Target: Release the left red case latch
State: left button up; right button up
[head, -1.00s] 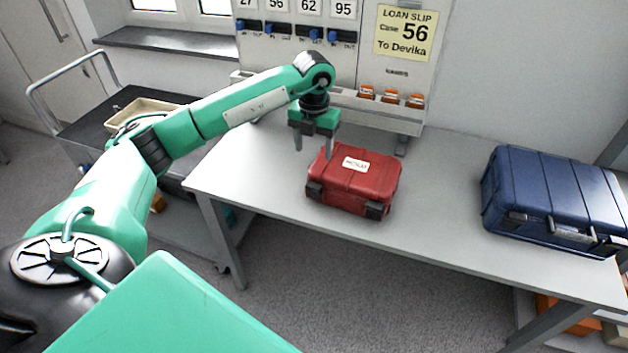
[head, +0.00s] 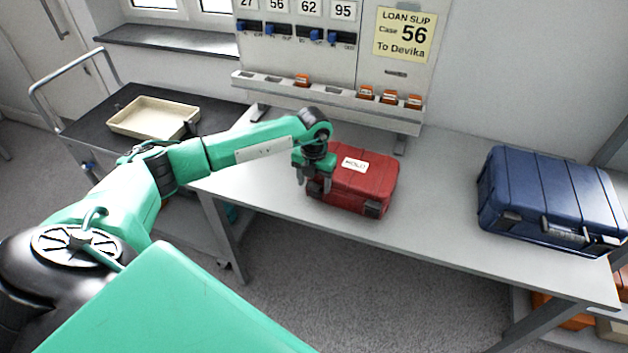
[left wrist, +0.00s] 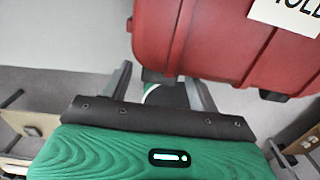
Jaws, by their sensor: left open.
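The red case (head: 362,182) stands shut on the bench with a white label on its lid. It also fills the top right of the left wrist view (left wrist: 205,40). My left gripper (head: 314,188) is at the case's front left corner, pointing down, and hides most of the left latch in the head view. In the left wrist view the open fingers of the gripper (left wrist: 160,90) stand apart, with the dark left latch (left wrist: 157,76) between them. Whether a finger touches it I cannot tell. The dark right latch (head: 375,208) is clear of the gripper. My right gripper is not in view.
A blue case (head: 552,205) stands at the right of the grey bench (head: 440,215). Behind is a board with a loan slip (head: 405,32) reading case 56, to Devika, and a rack with several orange tags. A beige tray (head: 150,118) sits on a trolley at left.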

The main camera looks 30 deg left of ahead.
pick_arm(q)
jog(key=c, duration=1)
